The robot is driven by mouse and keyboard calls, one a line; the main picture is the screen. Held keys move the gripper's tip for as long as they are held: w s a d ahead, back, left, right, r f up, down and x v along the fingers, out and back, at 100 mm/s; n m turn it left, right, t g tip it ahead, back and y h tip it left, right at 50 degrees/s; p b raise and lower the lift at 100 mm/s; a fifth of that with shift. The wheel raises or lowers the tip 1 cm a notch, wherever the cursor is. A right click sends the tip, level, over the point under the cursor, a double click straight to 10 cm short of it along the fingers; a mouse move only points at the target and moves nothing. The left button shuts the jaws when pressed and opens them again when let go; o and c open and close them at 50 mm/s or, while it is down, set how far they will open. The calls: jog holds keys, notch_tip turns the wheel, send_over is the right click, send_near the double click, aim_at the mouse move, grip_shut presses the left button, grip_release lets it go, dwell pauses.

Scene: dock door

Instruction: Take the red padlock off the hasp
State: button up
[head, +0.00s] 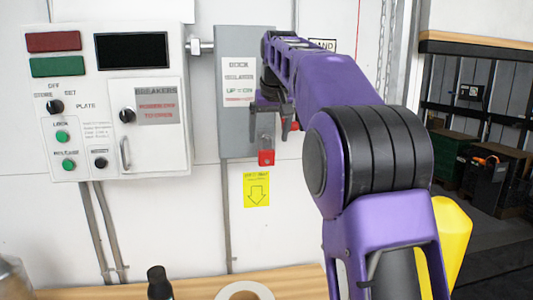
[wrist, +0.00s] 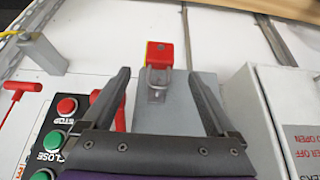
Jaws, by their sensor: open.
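The red padlock (head: 266,158) hangs by its metal shackle at the lower front of the grey isolator box (head: 232,131). In the wrist view the padlock (wrist: 160,55) has a red body with a yellow edge, and its shackle passes through the grey hasp (wrist: 157,93). My gripper (head: 272,118) is in front of the box, above the padlock body in the head view. In the wrist view my gripper (wrist: 160,76) is open and empty, with one finger on each side of the hasp and shackle. Neither finger appears to touch the padlock.
The breaker panel (head: 105,85) stands left of the box. A yellow arrow label (head: 257,190) is below. A wooden bench (head: 200,286) in front holds a tape roll (head: 244,290) and a black bottle (head: 159,283). A red handle (wrist: 15,97) and push buttons (wrist: 55,140) show in the wrist view.

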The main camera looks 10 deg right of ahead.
aim_at(267, 150)
jog(key=x, duration=0.7)
jog(key=shift+w+f, duration=0.2)
jog(key=shift+f, duration=0.15)
grip_shut()
jog(key=shift+r, duration=0.1)
jog(key=shift+r, duration=0.15)
jog(key=shift+r, duration=0.5)
jog(key=shift+s, duration=0.1)
